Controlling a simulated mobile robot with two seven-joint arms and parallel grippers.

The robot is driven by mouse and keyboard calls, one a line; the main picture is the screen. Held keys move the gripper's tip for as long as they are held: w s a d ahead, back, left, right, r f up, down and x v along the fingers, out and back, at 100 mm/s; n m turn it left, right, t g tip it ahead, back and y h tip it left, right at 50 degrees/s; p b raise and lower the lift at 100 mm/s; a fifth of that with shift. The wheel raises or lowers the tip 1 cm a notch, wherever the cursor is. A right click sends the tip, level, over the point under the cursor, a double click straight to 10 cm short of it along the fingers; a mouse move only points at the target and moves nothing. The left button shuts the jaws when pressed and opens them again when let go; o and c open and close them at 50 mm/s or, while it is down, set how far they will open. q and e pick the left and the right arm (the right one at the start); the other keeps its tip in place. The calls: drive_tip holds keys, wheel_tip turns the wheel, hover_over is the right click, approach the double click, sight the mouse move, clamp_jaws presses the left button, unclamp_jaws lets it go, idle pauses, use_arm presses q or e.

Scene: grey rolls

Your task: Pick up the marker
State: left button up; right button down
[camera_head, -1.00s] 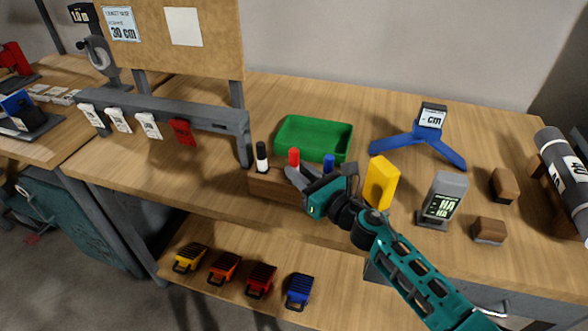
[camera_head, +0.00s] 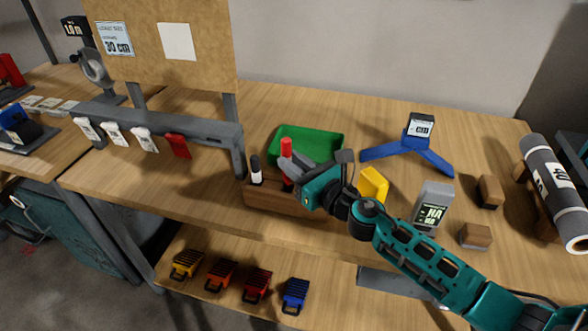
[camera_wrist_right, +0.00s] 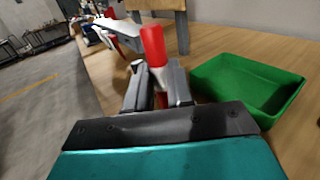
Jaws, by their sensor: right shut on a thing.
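The red-capped marker (camera_head: 286,147) stands upright in the jaws of my right gripper (camera_head: 289,172), above the wooden holder block (camera_head: 262,195). In the right wrist view, the red cap (camera_wrist_right: 153,45) sticks up between the two grey fingers (camera_wrist_right: 157,84), which are shut on it. The gripper hides part of the marker, so I cannot tell whether its lower end is clear of the block. A white marker with a black cap (camera_head: 256,170) stands at the left of the block. The blue marker is hidden behind my right gripper. My left gripper is not in view.
A green tray (camera_head: 335,147) lies behind the block and shows in the wrist view (camera_wrist_right: 285,105). A yellow block (camera_head: 373,184) and grey device (camera_head: 433,204) stand right of the gripper. A grey rail (camera_head: 190,125) stands left. A blue tripod stand (camera_head: 407,152) is behind.

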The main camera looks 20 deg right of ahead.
drive_tip(key=shift+w+a+r, duration=0.1)
drive_tip(key=shift+r, duration=0.7)
wheel_tip(320, 180, up, 12)
drive_tip(key=c, duration=1.5)
unclamp_jaws()
drive_tip(key=shift+c, duration=0.2)
clamp_jaws()
wheel_tip(320, 180, up, 7)
